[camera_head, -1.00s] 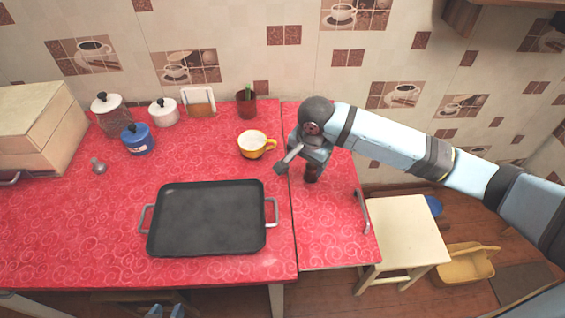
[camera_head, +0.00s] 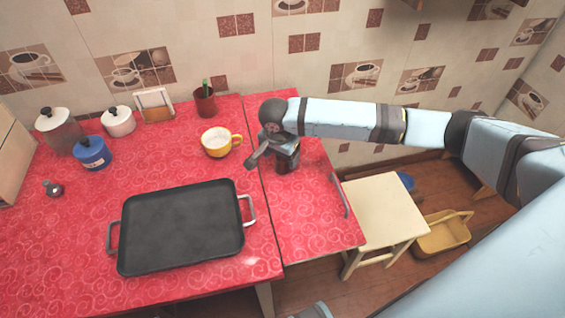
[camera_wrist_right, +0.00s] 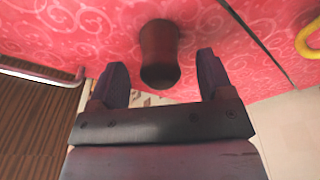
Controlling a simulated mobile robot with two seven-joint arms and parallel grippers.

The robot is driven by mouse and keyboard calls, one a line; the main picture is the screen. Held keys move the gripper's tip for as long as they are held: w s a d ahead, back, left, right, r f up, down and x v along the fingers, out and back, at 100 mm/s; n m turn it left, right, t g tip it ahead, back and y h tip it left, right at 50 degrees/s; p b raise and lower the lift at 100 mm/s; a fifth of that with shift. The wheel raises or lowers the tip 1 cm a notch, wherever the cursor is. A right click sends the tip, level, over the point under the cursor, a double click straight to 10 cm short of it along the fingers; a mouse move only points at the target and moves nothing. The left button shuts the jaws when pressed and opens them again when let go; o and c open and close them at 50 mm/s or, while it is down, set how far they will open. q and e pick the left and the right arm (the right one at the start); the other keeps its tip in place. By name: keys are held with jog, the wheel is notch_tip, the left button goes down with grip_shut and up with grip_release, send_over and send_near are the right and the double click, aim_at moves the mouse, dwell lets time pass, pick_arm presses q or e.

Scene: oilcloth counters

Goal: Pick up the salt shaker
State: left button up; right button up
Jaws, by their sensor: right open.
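A dark brown, waisted shaker (camera_wrist_right: 160,50), which I take to be the salt shaker, stands upright on the red counter. My right gripper (camera_wrist_right: 163,70) is open, with a finger on either side of the shaker's near end. Gaps show between the shaker and both fingers. In the head view my right gripper (camera_head: 284,146) is over the right part of the counter and hides most of the shaker (camera_head: 287,165). A small dark item with a metallic look (camera_head: 53,188) lies at the far left. My left gripper is not in view.
A yellow mug (camera_head: 219,143) stands left of the right gripper, and a black tray (camera_head: 183,226) lies in front. White (camera_head: 118,121) and blue (camera_head: 92,153) lidded jars stand at the back left. A stool (camera_head: 382,212) is right of the counter, whose right-hand front is clear.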

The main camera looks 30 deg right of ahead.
aim_at(283, 160)
jog(key=f, duration=0.2)
jog(key=shift+w+d+f, duration=0.2)
jog(key=shift+d+f, duration=0.2)
jog(key=shift+f, duration=0.4)
jog(key=c, duration=1)
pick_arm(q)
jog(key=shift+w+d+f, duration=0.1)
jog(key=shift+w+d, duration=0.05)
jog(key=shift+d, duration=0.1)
pick_arm(e)
jog(key=shift+r, duration=0.2)
pick_arm(q)
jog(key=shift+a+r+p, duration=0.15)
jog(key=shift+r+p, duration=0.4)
jog(key=shift+p, duration=0.75)
pick_arm(e)
notch_tip(283, 160, up, 20)
jog(key=shift+f, duration=0.15)
